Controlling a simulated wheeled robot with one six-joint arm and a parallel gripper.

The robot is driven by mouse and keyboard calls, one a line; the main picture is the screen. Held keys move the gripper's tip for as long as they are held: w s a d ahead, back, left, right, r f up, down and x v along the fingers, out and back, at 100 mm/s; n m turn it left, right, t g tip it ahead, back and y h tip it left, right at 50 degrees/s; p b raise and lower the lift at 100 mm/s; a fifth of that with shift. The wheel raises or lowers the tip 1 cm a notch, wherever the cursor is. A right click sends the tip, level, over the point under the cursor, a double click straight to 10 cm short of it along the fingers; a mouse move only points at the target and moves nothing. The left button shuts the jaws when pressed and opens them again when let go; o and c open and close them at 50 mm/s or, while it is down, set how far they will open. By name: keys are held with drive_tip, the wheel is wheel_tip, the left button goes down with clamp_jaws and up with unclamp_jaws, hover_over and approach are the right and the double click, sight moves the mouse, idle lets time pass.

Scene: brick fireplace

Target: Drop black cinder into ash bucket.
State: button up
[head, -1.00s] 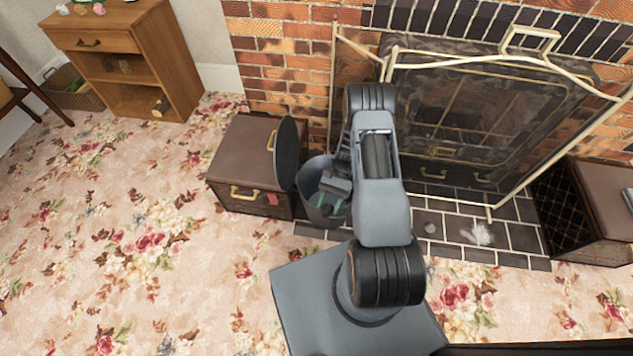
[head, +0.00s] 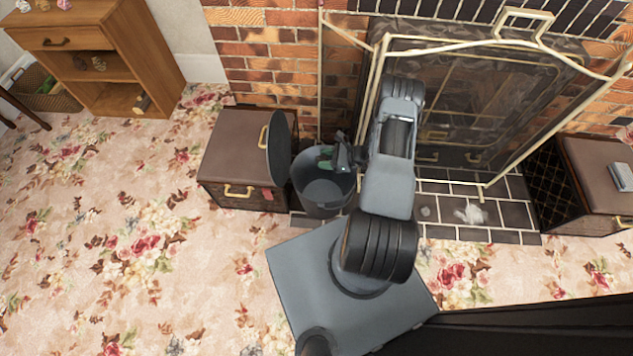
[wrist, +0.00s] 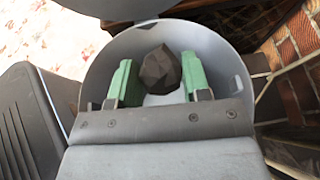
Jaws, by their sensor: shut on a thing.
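The black cinder (wrist: 160,70) is a dark, faceted lump between the green fingers of my gripper (wrist: 158,82) in the wrist view. The gripper is shut on it. Behind and below it is the grey ash bucket (wrist: 112,48), its round opening framing the cinder. In the head view the bucket (head: 322,195) stands upright with its inside showing. My gripper (head: 326,158) is over the far part of its opening there. The cinder cannot be made out in the head view. The bucket's round dark lid (head: 279,150) stands open at its left.
A brown box (head: 240,150) stands left of the bucket. The fireplace screen (head: 480,100) is behind and to the right, above dark hearth tiles (head: 460,234). Another brown box (head: 590,175) is at the far right. Floral carpet (head: 130,220) is clear at the left.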

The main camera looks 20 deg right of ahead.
wheel_tip(320, 180, down, 5)
drive_tip(key=b, duration=0.2)
drive_tip(key=shift+r+b, duration=0.2)
drive_tip(key=shift+b, duration=0.15)
drive_tip(key=o, duration=1)
drive_tip(key=shift+s+r, duration=0.1)
drive_tip(key=p+v, duration=0.3)
drive_tip(key=v, duration=1)
drive_tip(key=shift+d, duration=0.3)
drive_tip(key=shift+r, duration=0.2)
